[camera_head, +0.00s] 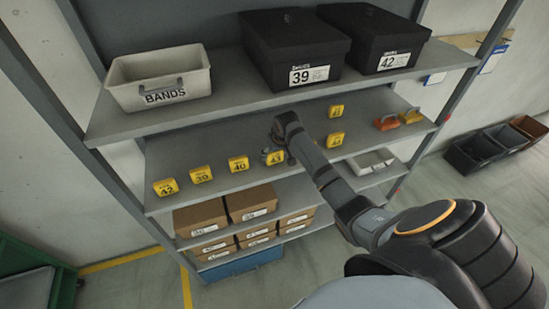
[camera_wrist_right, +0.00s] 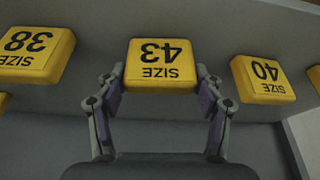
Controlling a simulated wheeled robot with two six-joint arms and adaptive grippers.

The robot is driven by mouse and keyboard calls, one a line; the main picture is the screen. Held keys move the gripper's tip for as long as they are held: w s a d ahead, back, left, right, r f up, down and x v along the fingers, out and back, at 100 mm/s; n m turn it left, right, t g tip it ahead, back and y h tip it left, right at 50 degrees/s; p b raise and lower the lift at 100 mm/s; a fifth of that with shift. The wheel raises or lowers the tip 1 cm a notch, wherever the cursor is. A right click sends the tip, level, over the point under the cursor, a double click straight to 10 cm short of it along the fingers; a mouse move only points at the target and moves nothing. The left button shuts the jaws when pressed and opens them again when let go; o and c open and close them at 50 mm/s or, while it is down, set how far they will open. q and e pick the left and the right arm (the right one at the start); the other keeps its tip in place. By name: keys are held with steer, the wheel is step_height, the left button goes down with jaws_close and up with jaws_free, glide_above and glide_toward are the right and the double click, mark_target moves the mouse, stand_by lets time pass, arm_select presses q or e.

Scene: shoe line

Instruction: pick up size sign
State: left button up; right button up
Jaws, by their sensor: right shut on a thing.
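Yellow size signs stand in a row on the middle shelf (camera_head: 205,150). The size 43 sign (camera_head: 274,158) is at my right gripper (camera_head: 272,153), which reaches in from the right. In the right wrist view the size 43 sign (camera_wrist_right: 161,62) appears upside down between the two fingers of my right gripper (camera_wrist_right: 160,90), which is shut on it. The size 40 sign (camera_head: 238,163) stands just left of it in the head view, and the size 38 sign (camera_wrist_right: 36,52) shows at the left of the wrist view. My left gripper is not in view.
More signs, size 39 (camera_head: 201,174) and size 42 (camera_head: 165,187), stand further left. A BANDS bin (camera_head: 160,78) and two black boxes (camera_head: 295,47) sit on the shelf above. Two orange-red objects (camera_head: 387,122) lie at right.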

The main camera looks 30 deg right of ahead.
steer(key=shift+r+b, duration=0.3)
steer(key=shift+b, duration=0.15)
steer(key=shift+s+r+b, duration=0.15)
steer(key=shift+r+b, duration=0.1)
steer(key=shift+b, duration=0.1)
steer(key=s+a+b, duration=0.3)
steer(key=s, duration=1.5)
steer(key=w+a+f+b, duration=0.2)
steer(key=f+b, duration=0.1)
steer(key=f, duration=0.4)
steer(key=w+a+f+b, duration=0.1)
steer(key=a+f+b, duration=0.2)
steer(key=f, duration=0.4)
steer(key=a+f+n+b, duration=0.1)
steer(key=a+f+b, duration=0.1)
steer(key=a+f, duration=0.5)
steer(key=a, duration=0.3)
steer(key=shift+w+a+f+n+y, duration=0.2)
steer(key=shift+a+n+y, duration=0.1)
steer(key=shift+a+n, duration=0.1)
